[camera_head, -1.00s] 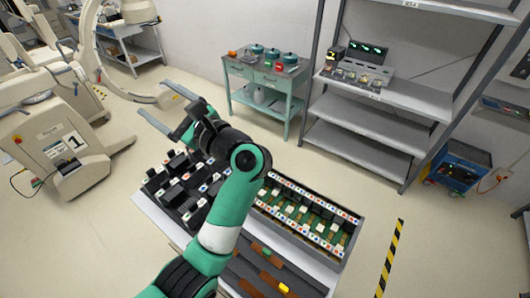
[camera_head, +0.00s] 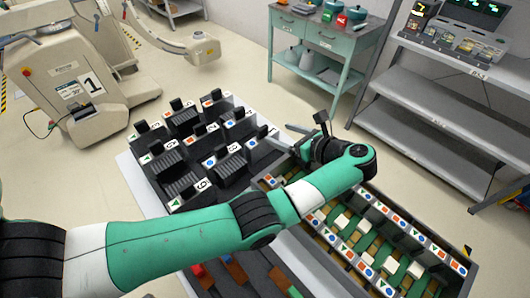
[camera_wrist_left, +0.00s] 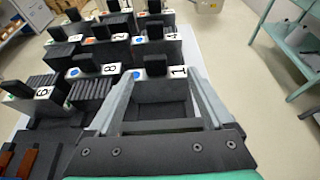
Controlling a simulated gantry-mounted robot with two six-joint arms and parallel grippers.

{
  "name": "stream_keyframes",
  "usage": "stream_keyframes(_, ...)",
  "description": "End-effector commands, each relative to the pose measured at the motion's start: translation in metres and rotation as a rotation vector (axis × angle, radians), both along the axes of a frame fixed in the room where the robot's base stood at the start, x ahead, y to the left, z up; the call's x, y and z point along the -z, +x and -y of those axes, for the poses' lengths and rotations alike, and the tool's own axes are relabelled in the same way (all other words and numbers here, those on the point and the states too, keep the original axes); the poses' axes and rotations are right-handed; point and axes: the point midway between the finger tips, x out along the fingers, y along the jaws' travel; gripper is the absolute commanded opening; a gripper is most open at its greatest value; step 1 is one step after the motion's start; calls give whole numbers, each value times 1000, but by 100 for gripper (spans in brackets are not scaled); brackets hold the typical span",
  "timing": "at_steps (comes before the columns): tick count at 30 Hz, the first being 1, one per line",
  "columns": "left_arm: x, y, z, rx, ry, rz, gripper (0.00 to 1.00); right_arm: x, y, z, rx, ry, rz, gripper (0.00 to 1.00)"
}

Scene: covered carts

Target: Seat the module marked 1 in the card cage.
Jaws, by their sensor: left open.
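The module marked 1 (camera_wrist_left: 157,68) is a dark block with a blue dot and a white label, seen in the left wrist view at the near end of the rack. My left gripper (camera_wrist_left: 158,85) is open, its two grey fingers reaching toward this module from either side; I cannot tell whether they touch it. In the head view my left gripper (camera_head: 275,134) is above the rack's right edge, beside the card cage. The card cage (camera_head: 386,212) has green and brown slots between rails with coloured marks. My arm hides its left part. My right gripper is not in view.
Several other dark numbered modules (camera_head: 185,118) stand close together on the white-topped cart (camera_head: 135,182). A teal cart (camera_head: 320,45) and grey shelving (camera_head: 430,110) stand behind. A machine with a 1 label (camera_head: 75,75) stands at the left. Open floor lies between.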

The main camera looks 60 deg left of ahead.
Motion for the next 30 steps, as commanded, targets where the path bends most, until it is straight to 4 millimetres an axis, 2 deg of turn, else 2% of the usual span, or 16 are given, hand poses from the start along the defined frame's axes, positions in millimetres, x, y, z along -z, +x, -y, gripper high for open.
stream_keyframes(2, 1, -2, -5, -2, 0, -1, 85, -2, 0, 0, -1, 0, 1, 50)
stream_keyframes(10, 21, -15, -48, -3, 1, -1, 85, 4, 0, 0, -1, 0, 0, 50)
stream_keyframes(20, 28, -20, -63, -1, 1, -1, 85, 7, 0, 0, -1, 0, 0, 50)
stream_keyframes(27, 46, -35, -95, -3, 2, -1, 85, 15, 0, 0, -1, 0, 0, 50)
stream_keyframes(30, 46, -37, -100, -2, 1, 0, 85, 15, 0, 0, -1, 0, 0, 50)
